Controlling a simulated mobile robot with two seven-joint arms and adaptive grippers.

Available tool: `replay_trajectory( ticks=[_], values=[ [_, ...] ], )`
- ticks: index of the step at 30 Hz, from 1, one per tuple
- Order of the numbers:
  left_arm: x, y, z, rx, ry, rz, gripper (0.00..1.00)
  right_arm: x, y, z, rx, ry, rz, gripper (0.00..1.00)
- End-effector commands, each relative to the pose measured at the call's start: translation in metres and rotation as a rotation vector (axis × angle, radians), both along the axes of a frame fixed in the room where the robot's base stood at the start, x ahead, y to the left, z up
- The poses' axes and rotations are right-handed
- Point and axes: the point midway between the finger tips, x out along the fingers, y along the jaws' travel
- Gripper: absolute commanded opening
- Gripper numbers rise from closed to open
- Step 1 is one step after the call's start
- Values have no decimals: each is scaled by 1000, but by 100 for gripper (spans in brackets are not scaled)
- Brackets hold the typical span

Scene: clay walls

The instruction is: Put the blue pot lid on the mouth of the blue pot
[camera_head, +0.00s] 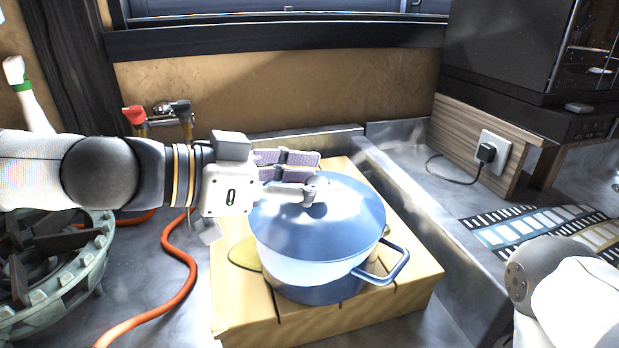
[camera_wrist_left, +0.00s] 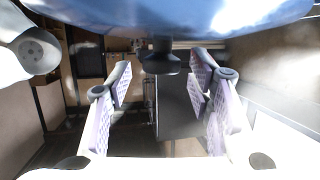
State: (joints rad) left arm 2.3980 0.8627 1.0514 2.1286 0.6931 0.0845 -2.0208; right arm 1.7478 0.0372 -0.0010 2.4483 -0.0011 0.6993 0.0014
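The blue pot lid (camera_head: 335,225) lies over the mouth of the blue pot (camera_head: 318,290) and hides it. No clear gap shows between lid rim and pot, but I cannot tell whether it is fully seated. My left gripper (camera_head: 312,174) reaches in from the left at the lid's dark knob (camera_head: 316,192). In the left wrist view, my left gripper (camera_wrist_left: 161,72) has its fingers wide apart. The lid's knob (camera_wrist_left: 160,56) shows between the fingertips with space on both sides. My right gripper is out of view; only part of that arm shows at the lower right.
The pot stands on a wooden board (camera_head: 400,300). A green-grey burner (camera_head: 60,260) and an orange hose (camera_head: 180,270) lie left of it. A metal ledge (camera_head: 420,220) runs along the right. A power plug (camera_head: 487,152) and dark appliance (camera_head: 510,50) are at right.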

Motion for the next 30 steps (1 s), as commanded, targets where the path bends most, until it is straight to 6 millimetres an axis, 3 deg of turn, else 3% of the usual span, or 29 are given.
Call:
replay_trajectory(
  ticks=[7,15,19,30],
  values=[
    [-5,11,8,0,-7,3,47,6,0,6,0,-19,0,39],
    [-40,69,41,-1,-30,3,47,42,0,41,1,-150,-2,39],
    [-50,90,42,0,-20,3,47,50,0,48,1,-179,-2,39],
    [-55,101,35,-1,1,-1,47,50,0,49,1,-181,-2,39]
  ],
)
